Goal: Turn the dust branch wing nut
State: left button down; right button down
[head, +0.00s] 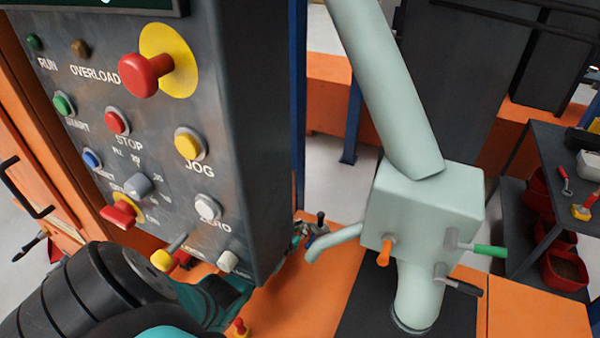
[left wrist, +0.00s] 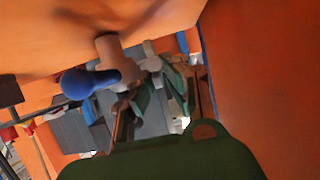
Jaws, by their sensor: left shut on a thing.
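My left arm comes in from the lower left and passes behind the control box's lower edge. My left gripper (head: 303,232) shows small and partly hidden beside that edge, near the bent pale green branch pipe (head: 335,241). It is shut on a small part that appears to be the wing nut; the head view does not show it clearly. In the left wrist view, a small grey winged piece (left wrist: 152,60) sits at the finger area, beside a grey fitting (left wrist: 115,60) with a blue knob (left wrist: 84,83). The exact finger contact is unclear. My right gripper is not in view.
The control box (head: 250,130) with several buttons and knobs stands close above my left arm. A pale green duct box (head: 425,215) with an orange knob (head: 385,251) and a green handle (head: 489,250) is at right. A dark shelf (head: 560,145) with red bins stands far right.

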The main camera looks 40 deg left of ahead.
pick_arm(q)
jog(key=shift+s+a+f+n+t+h+b, duration=0.1)
jog(key=shift+a+f+n+t+h+b, duration=0.15)
jog(key=shift+n+h+b, duration=0.65)
jog(key=shift+r+n+b, duration=0.15)
jog(key=shift+n+b, duration=0.3)
jog(key=shift+n, duration=0.05)
jog(key=c, duration=1.4)
grip_release()
jog(key=shift+c, duration=0.2)
jog(key=shift+a+r, duration=0.1)
notch_tip(320, 180, up, 10)
